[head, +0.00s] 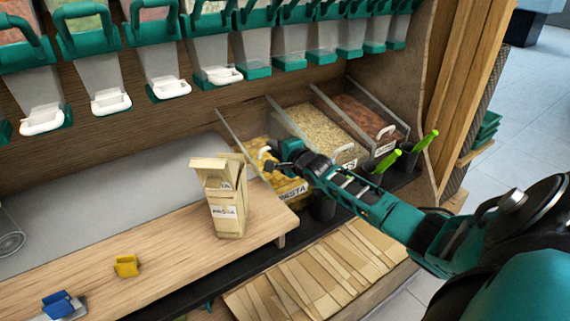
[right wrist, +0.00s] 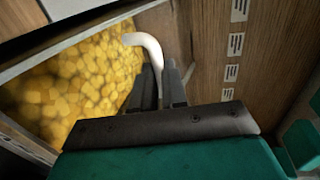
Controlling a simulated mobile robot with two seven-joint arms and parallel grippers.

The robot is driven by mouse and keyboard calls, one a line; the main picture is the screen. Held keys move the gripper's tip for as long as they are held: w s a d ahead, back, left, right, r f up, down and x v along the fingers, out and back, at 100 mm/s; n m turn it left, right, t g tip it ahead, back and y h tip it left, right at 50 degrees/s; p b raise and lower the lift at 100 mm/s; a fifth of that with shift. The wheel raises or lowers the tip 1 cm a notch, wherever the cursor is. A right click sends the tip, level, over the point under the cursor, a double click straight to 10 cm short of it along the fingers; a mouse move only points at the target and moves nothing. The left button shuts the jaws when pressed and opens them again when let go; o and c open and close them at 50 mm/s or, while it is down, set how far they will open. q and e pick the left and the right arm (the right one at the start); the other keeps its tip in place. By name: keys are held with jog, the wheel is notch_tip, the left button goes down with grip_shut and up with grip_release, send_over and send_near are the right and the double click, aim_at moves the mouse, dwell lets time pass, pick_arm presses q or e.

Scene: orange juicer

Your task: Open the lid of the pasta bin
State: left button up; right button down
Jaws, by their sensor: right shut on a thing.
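The pasta bin (head: 291,192) stands at the left of a row of three bins in the head view, its PASTA label on the front. Yellow pasta (right wrist: 85,75) fills much of the left of the right wrist view. The white curved lid handle (right wrist: 146,44) is between the fingers of my right gripper (right wrist: 163,78), which is shut on it. In the head view the right gripper (head: 271,161) is above the bin's front, and my arm hides part of the bin. I cannot tell whether the lid is raised. My left gripper is not in view.
A paper bag labelled PASTA (head: 228,216) stands open on the wooden counter (head: 165,250) left of the bin. Two more bins (head: 318,132) (head: 362,118) lie to the right, with green-handled scoops (head: 425,141) in front. A row of dispensers (head: 160,62) hangs above.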

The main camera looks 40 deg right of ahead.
jog(key=shift+w+d+r+b, duration=0.1)
jog(key=shift+w+r+b, duration=0.1)
jog(key=shift+w, duration=0.45)
jog(key=shift+w+d+r+b, duration=0.1)
jog(key=shift+w+b, duration=0.1)
jog(key=shift+w, duration=0.4)
jog(key=shift+a, duration=0.1)
jog(key=c, duration=1.5)
grip_release()
jog(key=shift+o, duration=0.2)
jog(key=shift+s, duration=0.1)
